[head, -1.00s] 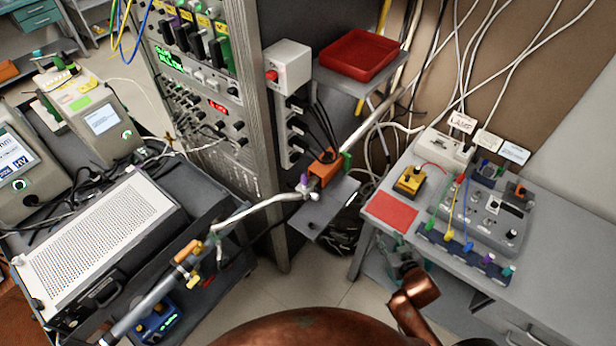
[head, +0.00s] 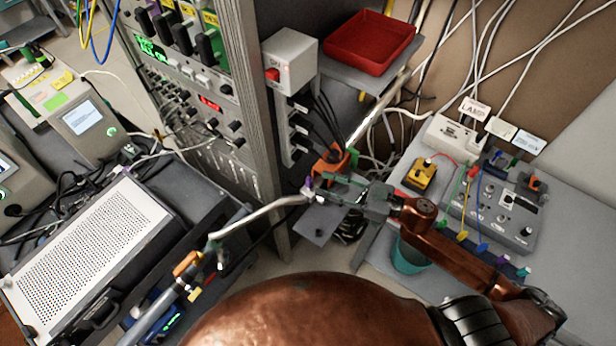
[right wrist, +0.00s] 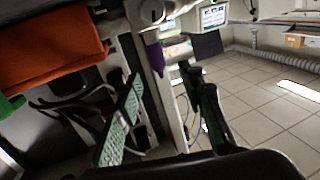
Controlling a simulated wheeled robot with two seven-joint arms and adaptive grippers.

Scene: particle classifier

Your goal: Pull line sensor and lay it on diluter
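No part carries a readable name of line sensor or diluter, so I cannot tell for sure which they are. A metal fitting with a purple lever (head: 309,183) sits at the end of the silver pipe (head: 262,213), beside an orange block (head: 330,166). My right gripper (head: 322,190) is open at this fitting. In the right wrist view its fingers (right wrist: 165,108) are apart, and the purple lever (right wrist: 155,56) shows between them in the picture. The orange block (right wrist: 45,50) is at the upper left there. I cannot tell whether a finger touches anything. My left gripper is out of view.
A small grey shelf (head: 312,228) is below the fitting. A red tray (head: 372,42) is on a higher shelf. The rack (head: 262,120) stands to the left. The right bench holds a yellow box (head: 421,174) and a wired grey unit (head: 497,212). A teal bin (head: 410,256) is below.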

